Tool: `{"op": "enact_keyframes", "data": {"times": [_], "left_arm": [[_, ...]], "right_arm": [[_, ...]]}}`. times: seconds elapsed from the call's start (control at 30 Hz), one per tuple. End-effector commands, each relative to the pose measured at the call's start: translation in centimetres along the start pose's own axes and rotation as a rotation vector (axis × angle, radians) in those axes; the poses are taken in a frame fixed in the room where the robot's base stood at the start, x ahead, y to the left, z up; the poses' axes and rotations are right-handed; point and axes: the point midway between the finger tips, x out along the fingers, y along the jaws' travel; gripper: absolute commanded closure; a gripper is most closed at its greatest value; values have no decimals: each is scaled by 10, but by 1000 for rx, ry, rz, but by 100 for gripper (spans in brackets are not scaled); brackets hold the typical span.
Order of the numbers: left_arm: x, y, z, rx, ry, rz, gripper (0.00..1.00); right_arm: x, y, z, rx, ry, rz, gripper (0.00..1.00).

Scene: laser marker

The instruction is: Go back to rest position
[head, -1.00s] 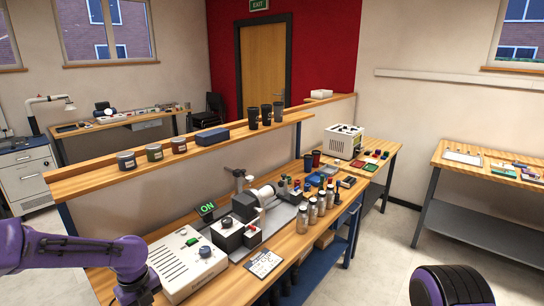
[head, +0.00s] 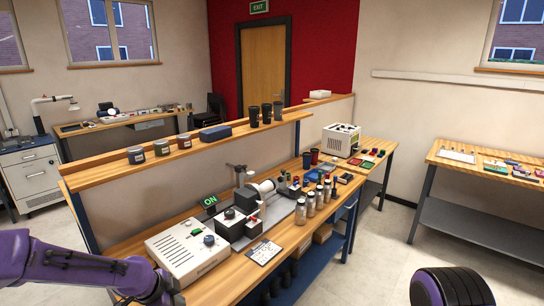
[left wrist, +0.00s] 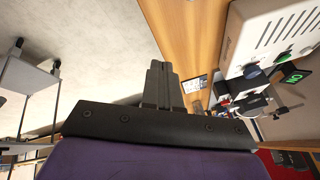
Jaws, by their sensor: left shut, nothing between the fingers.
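My left arm comes in from the lower left of the head view, and its hand end is at the bottom edge beside the white control box (head: 188,250). In the left wrist view my left gripper (left wrist: 157,66) is shut, its two fingers together with nothing between them. It is over the edge of the wooden bench and the pale floor. The laser marker (head: 240,212) stands on the bench with a green ON display (head: 210,201). My right gripper is not in view.
The wooden bench (head: 190,284) holds several glass jars (head: 310,205), and a raised shelf (head: 110,170) runs behind it. A side table (head: 480,160) stands at the right. Open floor (head: 375,250) lies between them.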

Motion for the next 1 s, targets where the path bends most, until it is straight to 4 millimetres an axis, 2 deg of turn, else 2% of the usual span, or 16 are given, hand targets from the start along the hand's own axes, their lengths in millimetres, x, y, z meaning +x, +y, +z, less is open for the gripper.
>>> {"op": "enact_keyframes", "data": {"times": [0.1,0.17,0.27,0.3,0.43,0.5,0.6,0.7,0.83,1.0], "left_arm": [[29,23,-2,-371,68,-68,100],[48,42,4,-614,99,-109,100],[85,92,37,-1087,121,-202,100],[95,116,57,-1259,115,-252,100],[111,189,121,-1633,69,-428,100],[111,230,156,-1740,19,-519,100],[108,286,196,-1766,-92,-594,100],[108,331,219,-1720,-218,-578,100],[114,360,233,-1682,-294,-549,100],[113,365,234,-1681,-306,-544,100]], "right_arm": [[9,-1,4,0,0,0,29],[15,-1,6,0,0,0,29],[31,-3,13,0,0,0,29],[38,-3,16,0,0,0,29],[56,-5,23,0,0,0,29],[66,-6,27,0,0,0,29],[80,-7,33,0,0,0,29],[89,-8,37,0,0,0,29],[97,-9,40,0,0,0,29],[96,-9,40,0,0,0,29]]}}
